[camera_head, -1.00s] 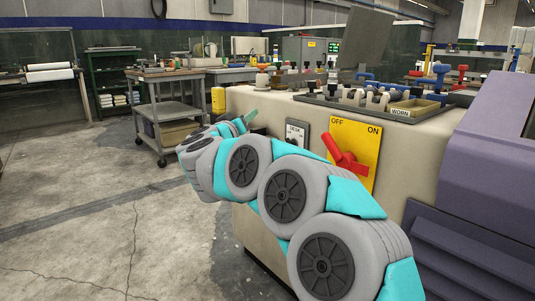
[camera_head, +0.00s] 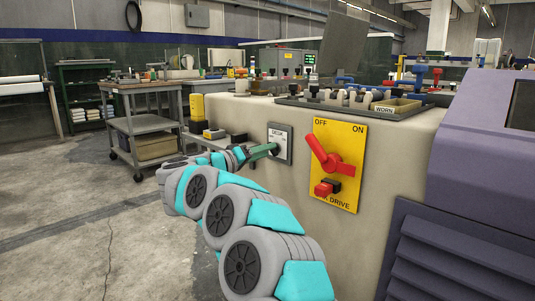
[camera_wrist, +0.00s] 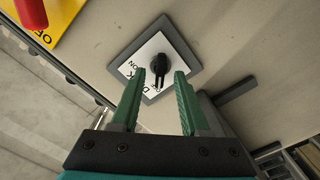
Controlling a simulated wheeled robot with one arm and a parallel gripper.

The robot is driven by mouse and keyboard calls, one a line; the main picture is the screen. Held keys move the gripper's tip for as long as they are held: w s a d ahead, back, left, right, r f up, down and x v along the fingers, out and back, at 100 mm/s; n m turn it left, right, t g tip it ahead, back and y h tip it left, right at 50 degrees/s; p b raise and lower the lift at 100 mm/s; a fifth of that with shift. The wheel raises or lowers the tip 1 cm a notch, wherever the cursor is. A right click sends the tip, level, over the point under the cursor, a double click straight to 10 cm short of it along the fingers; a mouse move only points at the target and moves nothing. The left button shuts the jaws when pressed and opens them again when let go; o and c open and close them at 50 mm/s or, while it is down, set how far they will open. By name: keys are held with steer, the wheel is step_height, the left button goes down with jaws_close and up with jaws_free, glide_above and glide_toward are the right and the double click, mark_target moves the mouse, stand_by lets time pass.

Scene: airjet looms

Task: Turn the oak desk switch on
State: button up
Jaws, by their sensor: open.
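The desk switch (camera_head: 281,141) is a small grey plate with a white label on the side of the beige cabinet. In the wrist view its black rotary knob (camera_wrist: 158,68) stands on the white label (camera_wrist: 143,62), part of whose lettering reads "DESK". My gripper (camera_wrist: 159,85) has green fingers, open, one on each side of the knob's lower end in the picture. I cannot tell whether they touch it.
A yellow panel (camera_head: 350,130) with a red OFF/ON handle (camera_head: 325,155) is right of the switch. A purple housing (camera_head: 470,150) stands further right. A tray of parts (camera_head: 330,106) lies on the cabinet top. A grey cart (camera_head: 140,123) stands at left, with open floor before it.

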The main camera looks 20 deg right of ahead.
steer(key=shift+x, duration=0.85)
jaws_close()
